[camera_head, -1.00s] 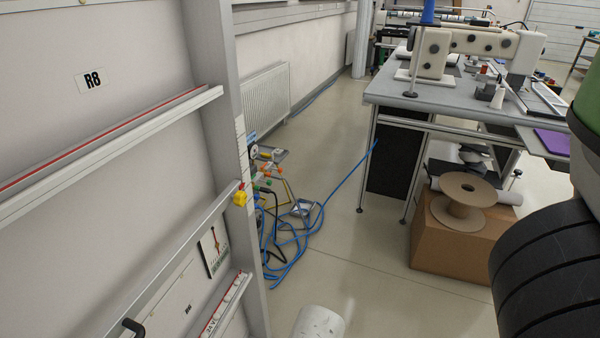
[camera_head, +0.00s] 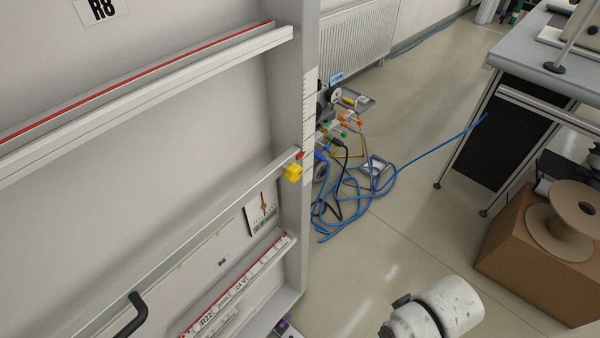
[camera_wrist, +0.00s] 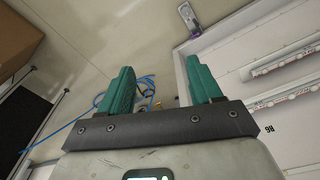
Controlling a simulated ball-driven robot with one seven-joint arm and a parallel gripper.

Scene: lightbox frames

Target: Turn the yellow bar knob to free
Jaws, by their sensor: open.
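The yellow bar knob (camera_head: 292,173) sits at the right end of a slanted grey rail, against the upright post of the grey panel frame, in the head view. A small red piece shows just above it. Its exact turn angle is too small to tell. My gripper (camera_wrist: 160,66) shows in the wrist view with two green fingers spread wide and nothing between them. I cannot make out the knob in the wrist view. In the head view a white part of my arm is at the bottom, right of the knob and apart from it; the fingers are not visible there.
A plate with an orange pointer (camera_head: 262,207) is below the knob. A black handle (camera_head: 127,316) is at lower left. Blue cables (camera_head: 345,205) lie on the floor behind the post. A cardboard box (camera_head: 535,262) with a spool stands right. Floor between is clear.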

